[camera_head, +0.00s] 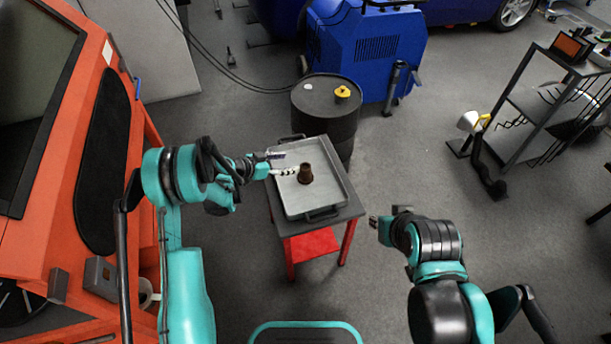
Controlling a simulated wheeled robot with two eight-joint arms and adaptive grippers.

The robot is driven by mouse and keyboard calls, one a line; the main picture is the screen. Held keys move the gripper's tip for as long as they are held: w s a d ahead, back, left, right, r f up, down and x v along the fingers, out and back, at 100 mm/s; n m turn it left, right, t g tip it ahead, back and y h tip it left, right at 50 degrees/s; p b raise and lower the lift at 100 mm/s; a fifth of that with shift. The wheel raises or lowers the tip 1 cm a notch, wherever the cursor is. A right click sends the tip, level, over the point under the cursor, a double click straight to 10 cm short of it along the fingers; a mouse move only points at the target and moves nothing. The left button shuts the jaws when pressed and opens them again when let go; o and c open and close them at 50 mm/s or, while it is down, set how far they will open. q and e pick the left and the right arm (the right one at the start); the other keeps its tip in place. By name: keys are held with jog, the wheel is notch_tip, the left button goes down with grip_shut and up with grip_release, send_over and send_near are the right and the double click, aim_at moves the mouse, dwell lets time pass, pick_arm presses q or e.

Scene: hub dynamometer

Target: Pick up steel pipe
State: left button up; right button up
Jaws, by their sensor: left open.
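A short, brown, rusty-looking pipe piece (305,174), taken as the steel pipe, stands in a grey metal tray (330,196) on a small table with red legs. My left gripper (285,163) reaches in from the left over the tray's left part. It is open and empty, and its fingers are just left of the pipe, apart from it as far as I can see. My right gripper (374,222) is off the table's right side, away from the pipe. Its fingers are too small to tell their opening.
A black drum (325,112) with a yellow cap stands right behind the table. A blue machine (365,55) is behind it. An orange cabinet (52,180) fills the left side. A metal shelf cart (540,105) stands at the right. Open floor lies between the table and the cart.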

pick_arm(q)
jog(key=m+h, duration=0.1)
send_near(302, 168)
jog(key=shift+w+d+f, duration=0.4)
jog(key=shift+d+f, duration=0.2)
jog(key=shift+w+d+f, duration=0.4)
jog(key=shift+d+f, duration=0.2)
jog(key=shift+w+d+f+b, duration=0.1)
jog(key=shift+d+f+b, duration=0.15)
jog(key=shift+b, duration=0.05)
jog(key=shift+b+x, duration=0.3)
jog(key=shift+x, duration=0.6)
jog(key=b+x, duration=0.1)
jog(key=x, duration=0.1)
jog(key=r+b+x, duration=0.1)
jog(key=x, duration=0.2)
jog(key=shift+w+d, duration=0.3)
jog(key=shift+d, duration=0.05)
grip_shut()
